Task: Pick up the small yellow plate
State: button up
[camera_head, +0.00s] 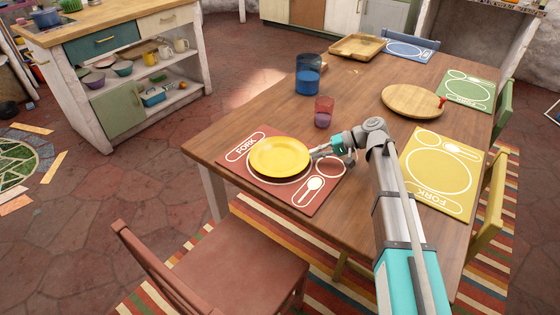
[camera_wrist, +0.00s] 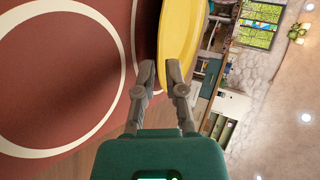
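The small yellow plate (camera_head: 280,157) lies over the ring of the red place mat (camera_head: 305,205) marked FORK. My gripper (camera_head: 328,150) is at the plate's right rim in the head view. In the wrist view, the plate (camera_wrist: 181,38) shows from its edge, above the red mat (camera_wrist: 60,80). My gripper's two fingertips (camera_wrist: 160,70) are apart, one on the mat side of the rim and one on the plate's upper side. The rim runs between them; firm contact on both sides cannot be made out.
A red cup (camera_head: 324,112) and a blue cup (camera_head: 308,75) stand behind the plate. A round wooden board (camera_head: 412,101) and a yellow mat (camera_head: 440,175) lie to the right. A red chair (camera_head: 225,260) stands at the near table edge. Bare wood lies around the cups.

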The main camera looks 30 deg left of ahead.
jog(key=shift+x, duration=1)
grip_shut()
jog(key=shift+r, duration=0.15)
jog(key=shift+r+p, duration=0.9)
jog(key=shift+r, duration=0.1)
jog(key=w+a+r+p, duration=0.7)
jog(key=a+r+p, duration=0.3)
jog(key=a, duration=0.1)
jog(key=shift+w+a+r+p, duration=0.3)
jog(key=shift+a+r+p, duration=0.05)
jog(key=shift+a+p, duration=0.05)
